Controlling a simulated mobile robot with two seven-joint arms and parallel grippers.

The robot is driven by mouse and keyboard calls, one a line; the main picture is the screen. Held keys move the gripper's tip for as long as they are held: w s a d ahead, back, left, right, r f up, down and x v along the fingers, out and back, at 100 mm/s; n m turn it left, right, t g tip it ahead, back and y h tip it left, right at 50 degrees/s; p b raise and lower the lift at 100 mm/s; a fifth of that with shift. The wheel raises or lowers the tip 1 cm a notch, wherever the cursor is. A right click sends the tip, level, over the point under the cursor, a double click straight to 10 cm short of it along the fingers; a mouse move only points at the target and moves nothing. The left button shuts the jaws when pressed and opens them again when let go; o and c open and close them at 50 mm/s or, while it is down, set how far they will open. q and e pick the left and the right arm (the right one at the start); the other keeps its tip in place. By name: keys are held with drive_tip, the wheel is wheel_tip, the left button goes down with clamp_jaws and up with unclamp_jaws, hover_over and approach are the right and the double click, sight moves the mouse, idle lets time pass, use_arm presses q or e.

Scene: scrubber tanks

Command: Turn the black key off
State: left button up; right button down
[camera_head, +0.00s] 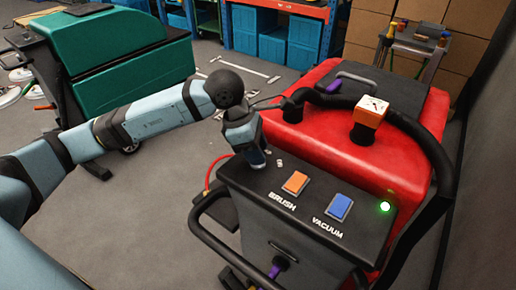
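The red and black scrubber machine (345,140) stands on the right, with a dark control panel (262,191) facing me. My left arm comes in from the left. Its gripper (256,163) points down at the far left corner of the panel. I cannot make out the fingers well, nor whether they touch anything. I cannot see the black key; the gripper covers that corner. Small pale marks show beside the gripper. A green light (384,206) glows at the panel's right end. My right gripper is not in view.
The panel has an orange BRUSH switch (295,183) and a blue VACUUM switch (339,207). A black hose (415,131) and an orange-white block (370,112) sit on the machine. A black handle (225,250) juts out in front. A green machine (120,60) stands at the back left.

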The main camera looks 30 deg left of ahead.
use_arm(q)
drive_tip(key=shift+d+f, duration=0.1)
drive_tip(key=shift+f, duration=0.2)
clamp_jaws()
